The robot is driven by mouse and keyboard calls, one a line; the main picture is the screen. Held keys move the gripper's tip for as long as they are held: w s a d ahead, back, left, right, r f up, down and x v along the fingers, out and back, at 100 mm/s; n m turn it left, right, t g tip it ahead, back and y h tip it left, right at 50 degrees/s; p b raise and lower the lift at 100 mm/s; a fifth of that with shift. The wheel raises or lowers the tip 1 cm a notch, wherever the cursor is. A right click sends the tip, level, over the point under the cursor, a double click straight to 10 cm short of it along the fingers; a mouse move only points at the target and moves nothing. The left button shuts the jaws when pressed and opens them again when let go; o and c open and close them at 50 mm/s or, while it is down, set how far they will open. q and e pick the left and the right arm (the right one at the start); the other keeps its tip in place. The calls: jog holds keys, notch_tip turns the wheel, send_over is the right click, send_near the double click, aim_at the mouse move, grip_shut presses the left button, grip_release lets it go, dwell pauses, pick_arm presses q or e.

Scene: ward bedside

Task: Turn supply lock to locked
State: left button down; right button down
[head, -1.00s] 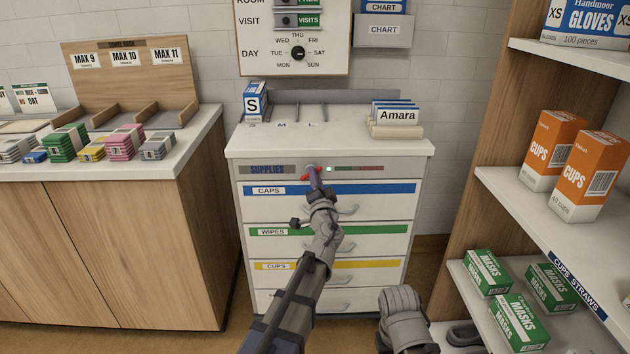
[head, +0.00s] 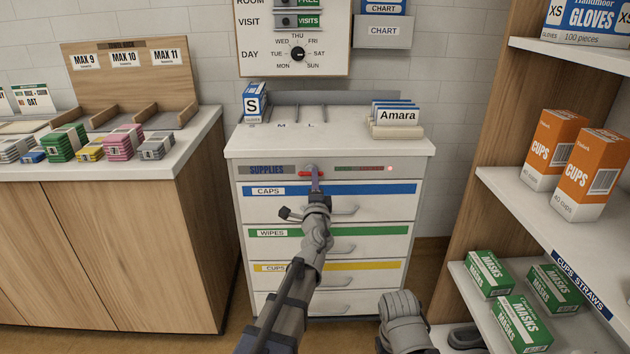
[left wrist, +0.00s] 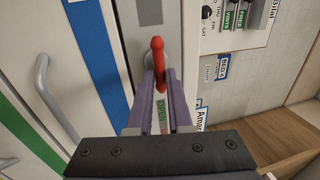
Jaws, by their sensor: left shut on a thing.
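The supply lock (head: 311,174) is a red handle on a grey round base, on the panel labelled SUPPLIES at the top of the white drawer cabinet (head: 330,143). In the head view the handle lies about level. A red light (head: 389,168) glows at the right end of the panel's status strip, and the green light is out. My left gripper (head: 314,181) is at the lock. In the left wrist view, its purple fingers (left wrist: 160,88) are shut on the red handle (left wrist: 157,58). My right gripper is out of view; only a grey part of that arm shows at the bottom.
The drawers below have blue, green and yellow strips and grey handles (head: 345,210) near my left arm. A wooden counter (head: 110,240) stands on the left, and a shelf unit (head: 510,185) with boxes on the right. Name cards (head: 396,116) stand on the cabinet top.

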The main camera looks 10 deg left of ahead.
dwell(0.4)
pick_arm(q)
jog(key=c, duration=0.8)
grip_release()
jog(key=shift+c, duration=0.2)
jog(key=b+v, duration=0.1)
jog(key=v, duration=0.6)
jog(key=shift+s+b, duration=0.3)
jog(key=shift+s, duration=0.1)
jog(key=shift+d+f, duration=0.1)
